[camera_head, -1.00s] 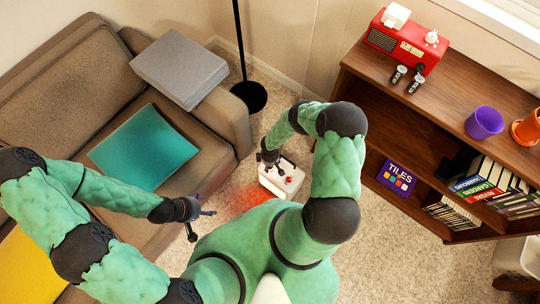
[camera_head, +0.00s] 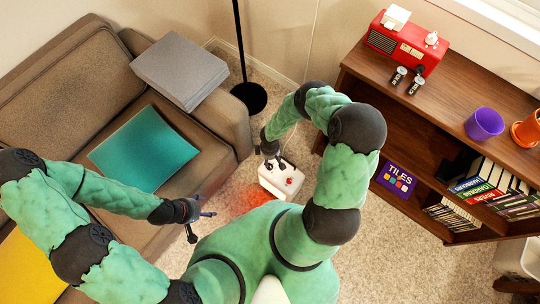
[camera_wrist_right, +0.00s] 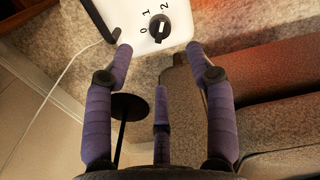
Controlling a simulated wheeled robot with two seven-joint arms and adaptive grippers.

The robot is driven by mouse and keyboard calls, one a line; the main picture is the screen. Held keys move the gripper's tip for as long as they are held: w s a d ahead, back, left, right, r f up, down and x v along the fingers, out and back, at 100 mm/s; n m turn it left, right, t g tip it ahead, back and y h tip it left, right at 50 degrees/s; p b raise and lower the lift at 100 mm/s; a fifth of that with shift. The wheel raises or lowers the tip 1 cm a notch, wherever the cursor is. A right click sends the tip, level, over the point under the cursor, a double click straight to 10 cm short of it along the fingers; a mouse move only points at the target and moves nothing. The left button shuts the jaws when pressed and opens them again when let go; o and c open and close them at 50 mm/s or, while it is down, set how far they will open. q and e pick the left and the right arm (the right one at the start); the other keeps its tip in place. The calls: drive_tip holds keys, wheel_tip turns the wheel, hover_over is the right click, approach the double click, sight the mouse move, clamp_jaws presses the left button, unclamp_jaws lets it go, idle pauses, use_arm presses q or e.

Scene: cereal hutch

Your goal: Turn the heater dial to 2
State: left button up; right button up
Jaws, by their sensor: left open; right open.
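The heater (camera_head: 273,186) is a small white box on the carpet with an orange glow beside it. In the right wrist view its white top (camera_wrist_right: 115,12) shows at the upper edge, with a black dial (camera_wrist_right: 159,29) and the marks 0, 1 and 2 around it. A pale strip crosses the dial; I cannot tell which mark it points to. My right gripper (camera_head: 268,155) is at the heater's far edge; in its wrist view the open, empty fingers (camera_wrist_right: 160,50) straddle the dial's line, apart from it. My left gripper (camera_head: 200,212) is open and empty, left of the heater.
A brown sofa (camera_head: 60,70) with a teal cushion (camera_head: 145,148) stands left. A black lamp base (camera_head: 250,97) is behind the heater. A wooden shelf (camera_head: 465,78) stands right. A white cable (camera_wrist_right: 62,72) runs from the heater. Carpet right of the heater is clear.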

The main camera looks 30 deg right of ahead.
drive_tip(key=shift+r, duration=1.25)
